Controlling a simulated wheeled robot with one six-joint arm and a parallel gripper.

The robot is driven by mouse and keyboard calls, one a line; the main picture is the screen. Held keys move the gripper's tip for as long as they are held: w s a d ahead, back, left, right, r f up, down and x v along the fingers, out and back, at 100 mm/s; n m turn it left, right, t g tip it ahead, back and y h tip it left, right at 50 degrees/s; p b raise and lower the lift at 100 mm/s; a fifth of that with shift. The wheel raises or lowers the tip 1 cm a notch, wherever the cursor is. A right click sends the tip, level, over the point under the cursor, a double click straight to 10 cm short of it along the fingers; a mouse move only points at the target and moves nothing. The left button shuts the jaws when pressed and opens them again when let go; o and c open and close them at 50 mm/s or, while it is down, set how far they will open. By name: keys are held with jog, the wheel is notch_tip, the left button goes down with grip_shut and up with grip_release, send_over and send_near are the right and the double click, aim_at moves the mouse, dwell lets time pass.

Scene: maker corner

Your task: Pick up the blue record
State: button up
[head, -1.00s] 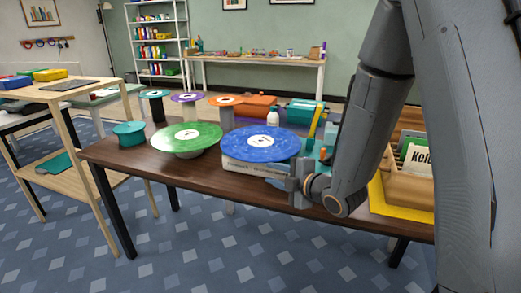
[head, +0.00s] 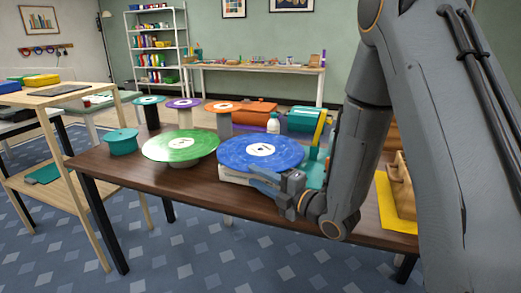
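The blue record (head: 237,155) with a white label lies flat and level on top of a low white box (head: 234,178) on the dark wooden table. My gripper (head: 262,180) is at the record's near right edge, with its fingers pointing left and overlapping the rim in the head view. Whether the fingers touch the record, and whether they are open or shut, is too small and covered to tell. The right part of the box is hidden behind the gripper.
Smaller teal, purple and orange discs stand behind. The table's front edge is close.

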aim_at(244, 167)
jog(key=shift+r+p+x, duration=0.2)
jog(key=shift+p+x, duration=0.05)
jog(key=shift+x, duration=1.75)
jog(key=shift+r+p+x, duration=0.2)
jog(key=shift+p+x, duration=0.05)
jog(key=shift+x, duration=1.75)
jog(key=shift+d, duration=0.1)
grip_shut()
